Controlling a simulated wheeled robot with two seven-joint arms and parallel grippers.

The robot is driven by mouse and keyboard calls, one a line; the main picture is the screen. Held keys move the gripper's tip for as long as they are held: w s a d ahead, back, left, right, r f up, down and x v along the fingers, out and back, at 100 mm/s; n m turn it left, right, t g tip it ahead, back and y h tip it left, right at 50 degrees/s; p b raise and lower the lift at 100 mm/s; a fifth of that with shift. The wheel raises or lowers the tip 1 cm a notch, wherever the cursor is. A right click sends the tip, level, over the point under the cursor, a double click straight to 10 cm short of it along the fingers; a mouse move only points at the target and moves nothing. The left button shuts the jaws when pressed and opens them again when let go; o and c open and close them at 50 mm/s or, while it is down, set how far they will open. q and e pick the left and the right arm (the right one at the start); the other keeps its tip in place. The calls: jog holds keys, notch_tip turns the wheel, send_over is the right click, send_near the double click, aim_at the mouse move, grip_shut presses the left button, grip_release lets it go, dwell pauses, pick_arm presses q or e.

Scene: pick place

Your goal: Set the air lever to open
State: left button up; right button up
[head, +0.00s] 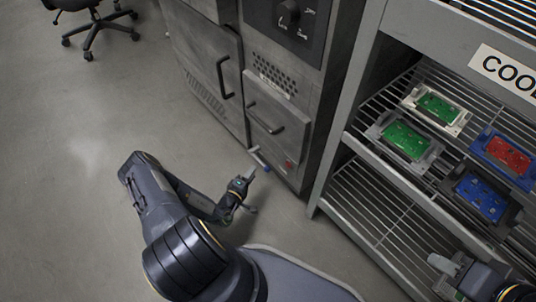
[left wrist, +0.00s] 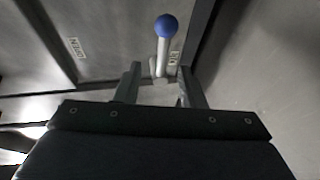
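The air lever (left wrist: 166,27) is a pale rod with a blue ball knob, mounted low on a grey metal cabinet front in the left wrist view. The lever also shows small near the cabinet's bottom edge in the head view (head: 258,157). My left gripper (head: 251,192) is low by the cabinet, just short of the lever. In the left wrist view its two fingers (left wrist: 160,88) are apart, with the lever's rod beyond and between them; I see no contact. My right gripper (head: 438,277) is beside the rack at lower right, its fingers seemingly apart and empty.
A small label (left wrist: 75,47) is on the panel left of the lever, another (left wrist: 174,58) close beside its rod. A wire rack (head: 380,212) at right holds green, red and blue circuit boards. A chair (head: 95,20) stands far left. Floor at left is clear.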

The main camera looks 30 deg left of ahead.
aim_at(260, 163)
pick_arm(q)
jog(key=w+b, duration=0.1)
jog(key=w, duration=0.1)
jog(key=w+f+b, duration=0.1)
jog(key=w, duration=0.2)
jog(key=w+f+b, duration=0.1)
jog(key=w, duration=0.2)
jog(key=shift+b, duration=0.4)
grip_shut()
